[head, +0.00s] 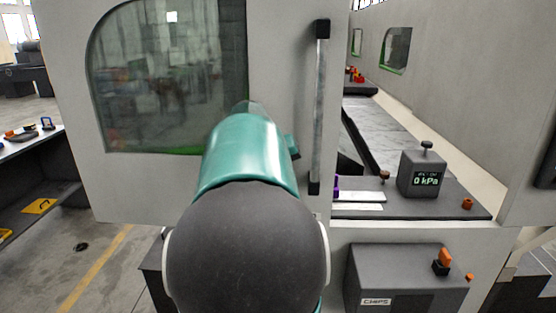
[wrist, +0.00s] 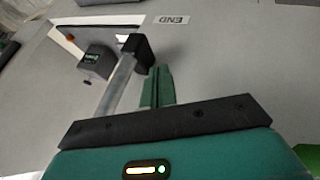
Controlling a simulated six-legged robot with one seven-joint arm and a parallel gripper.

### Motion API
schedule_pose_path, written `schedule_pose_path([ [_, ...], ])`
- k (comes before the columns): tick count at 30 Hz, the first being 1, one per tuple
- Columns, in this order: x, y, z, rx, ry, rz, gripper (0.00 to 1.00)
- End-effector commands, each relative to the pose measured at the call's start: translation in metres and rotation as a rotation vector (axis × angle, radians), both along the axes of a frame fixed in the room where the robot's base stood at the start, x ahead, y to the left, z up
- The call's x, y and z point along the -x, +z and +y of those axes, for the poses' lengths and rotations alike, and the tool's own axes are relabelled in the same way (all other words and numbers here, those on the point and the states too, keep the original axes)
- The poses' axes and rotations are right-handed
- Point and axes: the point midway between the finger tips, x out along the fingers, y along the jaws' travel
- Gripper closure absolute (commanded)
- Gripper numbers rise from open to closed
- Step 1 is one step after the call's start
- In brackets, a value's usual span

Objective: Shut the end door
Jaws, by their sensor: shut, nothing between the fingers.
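The end door (head: 280,60) is a light grey panel with a dark window and a vertical bar handle (head: 319,110) near its right edge. It stands open, with the machine's inside showing past that edge. In the wrist view the door carries an END label (wrist: 171,20), and the handle (wrist: 117,85) runs at a slant to a black end mount. My gripper (wrist: 160,72) is shut and empty, its green fingers close beside the handle near that mount. I cannot tell whether they touch. In the head view my arm hides the gripper.
A grey gauge box (head: 423,174) reading 0 kPa stands on a ledge right of the door. A grey CHIPS box (head: 405,277) is below it. A dark bench (head: 30,178) stands at the left. Floor shows between bench and door.

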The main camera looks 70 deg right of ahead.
Motion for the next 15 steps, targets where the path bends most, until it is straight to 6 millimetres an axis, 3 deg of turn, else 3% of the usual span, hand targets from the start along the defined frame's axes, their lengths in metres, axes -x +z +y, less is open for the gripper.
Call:
schedule_pose_path([
  [6, 0.026, -0.001, -0.016, 0.000, -0.002, 0.000, 1.00],
  [15, 0.031, -0.001, -0.020, 0.000, 0.002, 0.000, 1.00],
])
